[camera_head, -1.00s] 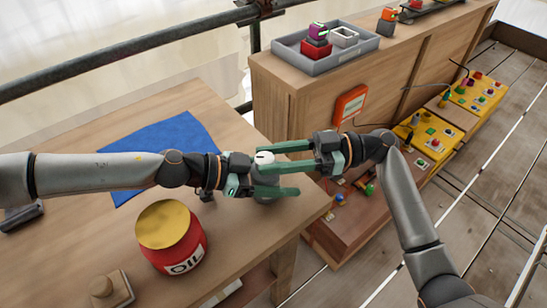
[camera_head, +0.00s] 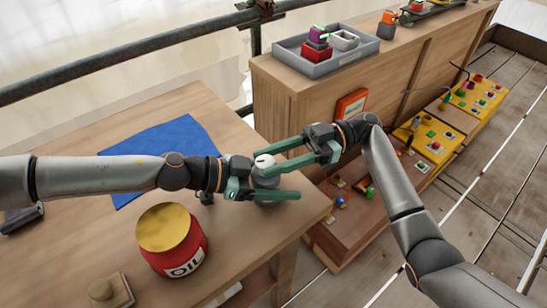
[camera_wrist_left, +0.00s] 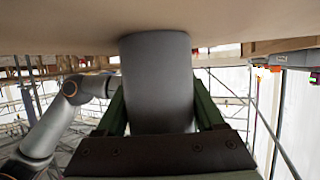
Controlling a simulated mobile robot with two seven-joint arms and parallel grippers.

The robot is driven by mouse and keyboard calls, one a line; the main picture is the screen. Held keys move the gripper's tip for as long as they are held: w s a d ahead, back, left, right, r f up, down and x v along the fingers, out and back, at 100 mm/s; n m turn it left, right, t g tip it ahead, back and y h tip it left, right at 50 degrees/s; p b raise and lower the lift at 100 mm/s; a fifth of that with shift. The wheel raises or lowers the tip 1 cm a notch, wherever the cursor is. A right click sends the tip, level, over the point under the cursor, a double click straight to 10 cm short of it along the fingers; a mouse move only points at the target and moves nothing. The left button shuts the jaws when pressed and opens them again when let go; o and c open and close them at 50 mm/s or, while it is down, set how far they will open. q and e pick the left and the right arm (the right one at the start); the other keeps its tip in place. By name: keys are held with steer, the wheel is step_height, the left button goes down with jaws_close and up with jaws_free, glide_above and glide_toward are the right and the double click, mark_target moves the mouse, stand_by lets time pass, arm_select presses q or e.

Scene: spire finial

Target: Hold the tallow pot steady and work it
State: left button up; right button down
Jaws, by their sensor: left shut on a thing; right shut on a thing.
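The tallow pot, a small grey cylinder (camera_head: 267,180) with a whitish top (camera_head: 264,160), stands near the right edge of the wooden table (camera_head: 232,255). My left gripper (camera_head: 280,184) is shut around the pot's body from the left. In the left wrist view the grey pot body (camera_wrist_left: 158,75) fills the space between its two green fingers. My right gripper (camera_head: 264,164) reaches in from the right and is shut on the pot's top. Its fingers hide part of the top.
A red oil tin with a yellow lid (camera_head: 170,240) and a small wooden block with a knob (camera_head: 110,290) stand at the table's front. A blue cloth (camera_head: 165,135) lies behind my left arm. A cabinet (camera_head: 285,90) bears a grey tray (camera_head: 330,62).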

steer(key=shift+c, duration=2.2)
jaws_free()
steer(key=v, duration=1.2)
